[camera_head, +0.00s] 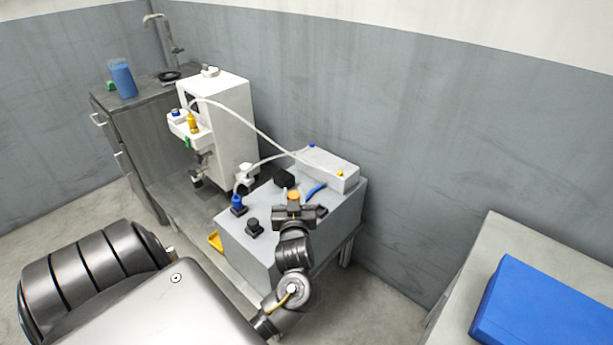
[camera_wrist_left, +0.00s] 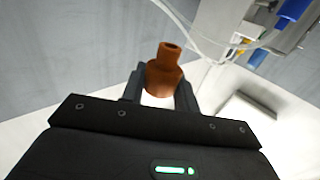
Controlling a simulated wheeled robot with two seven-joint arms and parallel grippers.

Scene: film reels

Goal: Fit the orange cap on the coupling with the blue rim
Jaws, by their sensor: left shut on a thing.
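My left gripper (camera_head: 294,211) is above the grey bench-top unit and shut on the orange cap (camera_head: 293,195). In the left wrist view the orange cap (camera_wrist_left: 165,72) sits between the two fingers (camera_wrist_left: 160,90), with its narrow end pointing away from the palm. Small blue parts show on the white machine (camera_head: 176,113) and on the pale box (camera_head: 311,147). They are too small to tell which is the coupling with the blue rim. The cap is apart from both. My right gripper is not in view.
On the grey unit (camera_head: 262,262) stand a blue fitting (camera_head: 237,203), black blocks (camera_head: 254,227) and a blue-handled item (camera_head: 316,191). A white hose (camera_head: 250,122) arches from the machine to the box. A blue case (camera_head: 550,305) lies on the right table.

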